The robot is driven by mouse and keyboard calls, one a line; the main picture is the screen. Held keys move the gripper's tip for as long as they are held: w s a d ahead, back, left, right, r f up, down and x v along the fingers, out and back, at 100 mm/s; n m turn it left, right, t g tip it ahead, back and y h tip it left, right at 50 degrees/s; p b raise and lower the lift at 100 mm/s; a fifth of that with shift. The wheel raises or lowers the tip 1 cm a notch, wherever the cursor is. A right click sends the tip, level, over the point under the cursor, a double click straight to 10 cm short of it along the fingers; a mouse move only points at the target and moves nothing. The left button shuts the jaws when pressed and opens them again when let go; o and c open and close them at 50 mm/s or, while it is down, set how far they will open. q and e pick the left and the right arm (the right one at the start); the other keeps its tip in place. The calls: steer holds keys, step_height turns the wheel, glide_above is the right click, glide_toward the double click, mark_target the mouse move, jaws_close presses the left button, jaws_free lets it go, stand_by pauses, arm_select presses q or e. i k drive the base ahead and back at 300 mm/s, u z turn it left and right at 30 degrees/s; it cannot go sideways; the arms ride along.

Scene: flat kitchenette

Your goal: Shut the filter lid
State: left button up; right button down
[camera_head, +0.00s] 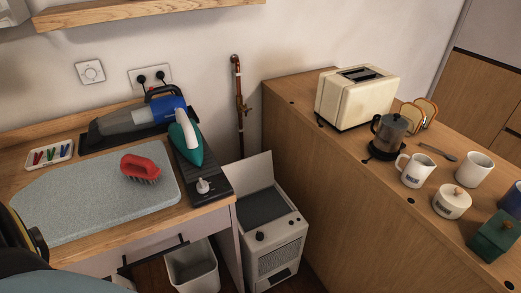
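A white floor appliance (278,243) stands in the gap between the two counters. Its lid (249,170), a flat pale panel, stands raised at the back of the top. In front of the lid lies a dark grey recessed area (262,206). A dark knob sits on the front part of the top. Part of my own body shows at the lower left edge. Neither gripper is visible, and nothing of mine touches the lid.
The left counter carries a grey board (95,203), red brush (140,169), handheld vacuum (138,118) and green iron-like tool (187,140). A bin (193,270) stands below. The right counter (330,190) holds a toaster (356,97), coffee pot (390,133) and mugs (415,170).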

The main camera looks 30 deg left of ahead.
mark_target(250, 174)
steer(key=i, duration=0.6)
steer(key=u, duration=2.55)
